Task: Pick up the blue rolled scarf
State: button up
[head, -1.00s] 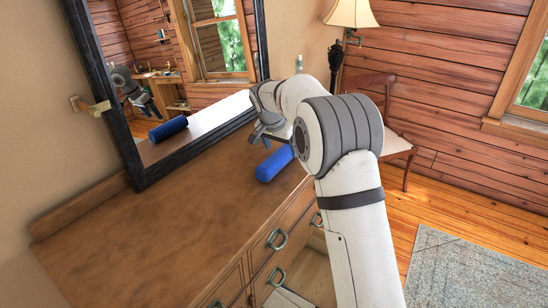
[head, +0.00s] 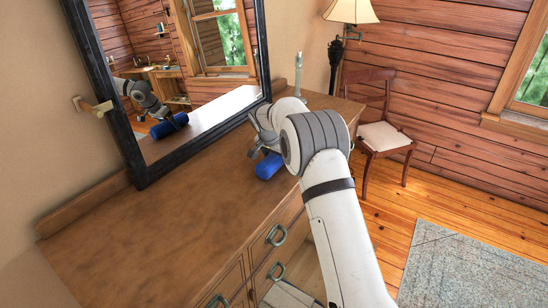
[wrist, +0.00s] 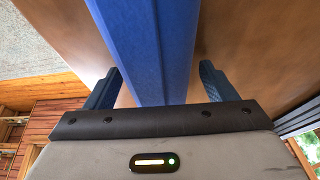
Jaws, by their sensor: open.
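The blue rolled scarf (head: 269,166) lies on the wooden dresser top (head: 170,215), near its front edge. Its upper part is hidden behind my gripper in the head view. In the wrist view the scarf (wrist: 152,45) runs between the two dark fingers of my gripper (wrist: 158,85), with a gap on each side. The fingers are open and straddle the scarf without gripping it. In the head view my gripper (head: 258,150) is low over the scarf, and its fingertips are partly hidden.
A dark-framed mirror (head: 150,180) stands along the back of the dresser and reflects the scarf and arm. A small pale bottle-like object (head: 298,78) stands at the dresser's far end. A chair (head: 384,135) stands beyond. The near dresser top is clear.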

jog(key=c, duration=1.2)
